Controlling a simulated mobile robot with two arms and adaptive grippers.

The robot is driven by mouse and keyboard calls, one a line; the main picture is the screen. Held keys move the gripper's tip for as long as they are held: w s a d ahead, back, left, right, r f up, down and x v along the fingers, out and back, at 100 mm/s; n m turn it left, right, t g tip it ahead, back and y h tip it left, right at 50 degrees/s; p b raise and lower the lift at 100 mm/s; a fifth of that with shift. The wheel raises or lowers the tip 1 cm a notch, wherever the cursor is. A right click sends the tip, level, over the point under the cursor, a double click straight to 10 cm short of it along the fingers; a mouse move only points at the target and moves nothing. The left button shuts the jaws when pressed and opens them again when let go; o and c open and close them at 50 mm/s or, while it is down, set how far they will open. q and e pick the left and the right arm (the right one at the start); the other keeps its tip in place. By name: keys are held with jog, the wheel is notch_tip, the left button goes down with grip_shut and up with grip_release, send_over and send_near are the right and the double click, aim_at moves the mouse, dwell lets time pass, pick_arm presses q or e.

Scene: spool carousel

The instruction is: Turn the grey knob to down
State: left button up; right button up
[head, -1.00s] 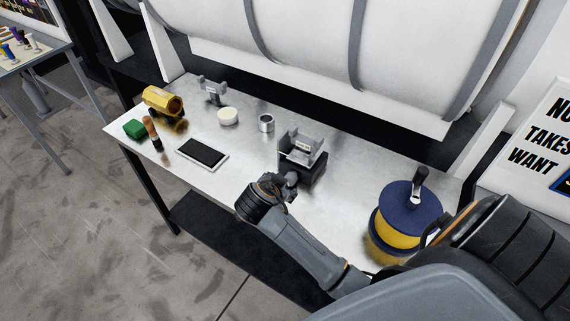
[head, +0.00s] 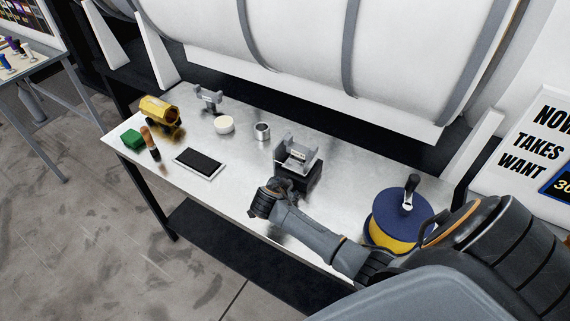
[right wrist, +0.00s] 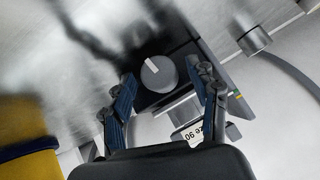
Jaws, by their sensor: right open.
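The grey knob (right wrist: 158,74) is round, with a pale pointer line, on the dark face of a small box in the right wrist view. The box (head: 301,178) is black with a grey cradle on top and stands on the table in the head view; the knob is hidden there behind my gripper. My right gripper (head: 282,185) is at the near side of the box. In the right wrist view its open fingers (right wrist: 160,84) are on either side of the knob, with gaps visible. Whether they touch it elsewhere I cannot tell. My left gripper is out of view.
A blue and yellow spool (head: 393,218) with a crank stands to the right on the table (head: 240,182). To the left are a metal cup (head: 262,131), a white disc (head: 224,125), a tablet (head: 200,162), a yellow part (head: 158,110) and a green block (head: 132,139).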

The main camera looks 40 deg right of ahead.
jog(key=shift+c, duration=0.3)
jog(key=c, duration=1.1)
jog(key=shift+a, duration=0.1)
jog(key=g, duration=0.1)
jog(key=n+g+b, duration=0.1)
jog(key=shift+w+a+g+h, duration=0.1)
jog(key=shift+w+g+h, duration=0.2)
jog(key=shift+h, duration=0.1)
jog(key=shift+w+n+g+h+b, duration=0.1)
jog(key=shift+n+g+h+b, duration=0.5)
jog(key=shift+n+g+b, duration=0.45)
jog(key=shift+b, duration=0.3)
jog(key=o, duration=1.2)
jog(key=shift+c, duration=0.2)
